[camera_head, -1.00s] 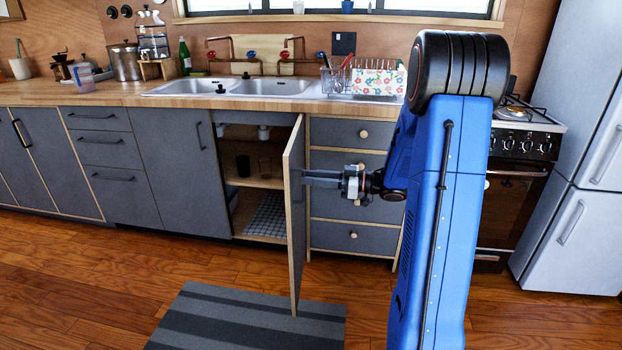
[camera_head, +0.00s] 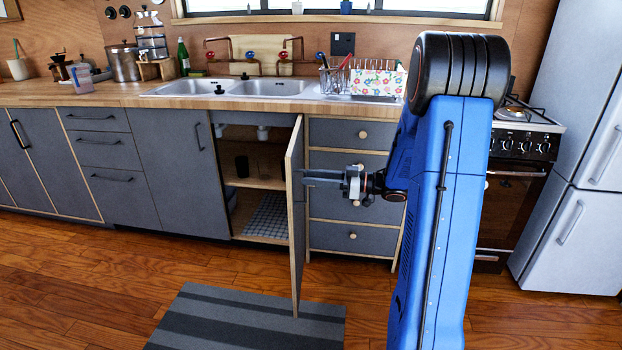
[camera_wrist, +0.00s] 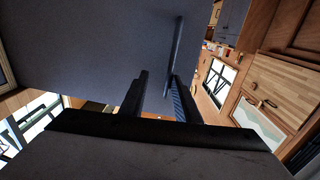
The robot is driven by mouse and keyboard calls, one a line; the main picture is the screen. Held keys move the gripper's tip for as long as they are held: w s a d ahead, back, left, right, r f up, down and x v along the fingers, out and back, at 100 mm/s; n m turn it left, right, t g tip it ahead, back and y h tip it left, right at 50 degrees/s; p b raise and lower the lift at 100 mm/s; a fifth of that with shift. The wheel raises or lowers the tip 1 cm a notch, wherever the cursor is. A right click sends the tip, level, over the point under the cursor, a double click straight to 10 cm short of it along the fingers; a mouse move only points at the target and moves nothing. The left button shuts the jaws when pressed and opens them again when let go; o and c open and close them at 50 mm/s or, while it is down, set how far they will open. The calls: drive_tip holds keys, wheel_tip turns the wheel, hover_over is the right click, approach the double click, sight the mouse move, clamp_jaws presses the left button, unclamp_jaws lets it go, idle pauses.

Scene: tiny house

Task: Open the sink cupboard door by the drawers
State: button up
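The sink cupboard door (camera_head: 295,225) by the drawers (camera_head: 350,205) stands wide open, swung out into the room and seen nearly edge-on in the head view. Its grey outer face (camera_wrist: 90,45) fills the upper left of the wrist view. A dark bar handle (camera_wrist: 174,55) runs along that face. My gripper (camera_head: 306,178) is at the door's outer side, in front of the drawers. In the wrist view my gripper (camera_wrist: 160,80) has its fingers apart, with the handle's end between them, closer to the right finger. Contact with the handle cannot be told.
The open cupboard (camera_head: 258,180) shows shelves and a checked cloth (camera_head: 268,218). A striped mat (camera_head: 250,322) lies on the floor below the door. The oven (camera_head: 515,205) and fridge (camera_head: 575,240) stand to the right. Wooden floor is free at the left.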

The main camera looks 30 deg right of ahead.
drive_tip(key=v, duration=1.6)
drive_tip(key=shift+s+d, duration=0.15)
drive_tip(key=shift+d, duration=0.1)
